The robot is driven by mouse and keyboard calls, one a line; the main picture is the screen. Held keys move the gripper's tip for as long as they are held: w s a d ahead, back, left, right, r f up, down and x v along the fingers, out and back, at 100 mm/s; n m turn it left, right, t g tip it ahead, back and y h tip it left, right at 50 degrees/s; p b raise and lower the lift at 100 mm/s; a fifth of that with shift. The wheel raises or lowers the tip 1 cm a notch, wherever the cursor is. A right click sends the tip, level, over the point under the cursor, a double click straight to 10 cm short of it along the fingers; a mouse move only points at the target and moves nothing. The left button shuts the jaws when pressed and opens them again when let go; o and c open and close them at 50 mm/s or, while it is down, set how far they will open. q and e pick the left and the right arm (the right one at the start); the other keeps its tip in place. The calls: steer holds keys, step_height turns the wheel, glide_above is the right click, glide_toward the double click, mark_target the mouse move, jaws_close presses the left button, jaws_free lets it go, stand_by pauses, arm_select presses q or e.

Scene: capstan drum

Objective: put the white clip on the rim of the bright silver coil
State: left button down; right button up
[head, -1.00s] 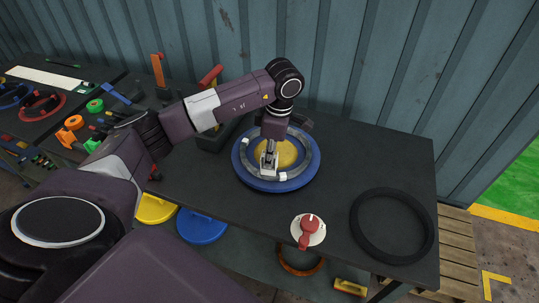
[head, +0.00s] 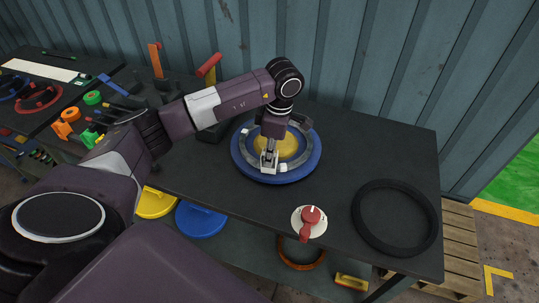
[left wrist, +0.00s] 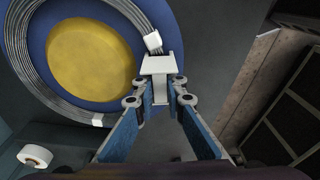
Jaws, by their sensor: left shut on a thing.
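The bright silver coil (left wrist: 57,106) is a ring of wire wound around the yellow centre (left wrist: 88,60) of a blue round drum (head: 308,168). My left gripper (head: 268,168) is over the near side of this drum in the head view. In the left wrist view, my left gripper (left wrist: 160,88) is shut on a white clip (left wrist: 158,66). The held clip overlaps the blue rim in that picture; whether it touches anything I cannot tell. Two other white clips sit on the coil, one (left wrist: 153,41) close to the held clip and one (left wrist: 97,120) lower left. My right gripper is not in view.
A red knob on a white disc (head: 309,221) is near the bench's front edge. A black ring (head: 362,226) lies on the right. Tools and coloured parts crowd the left. The dark bench (head: 355,150) is clear right of the drum. A corrugated wall (head: 370,70) stands behind.

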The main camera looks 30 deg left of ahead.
mark_target(275, 155)
arm_select(q)
steer(key=shift+f, duration=0.25)
steer(key=c, duration=1.9)
jaws_free()
step_height(275, 155, up, 12)
steer(key=d, duration=0.1)
steer(key=shift+w+d, duration=0.2)
steer(key=shift+w, duration=0.05)
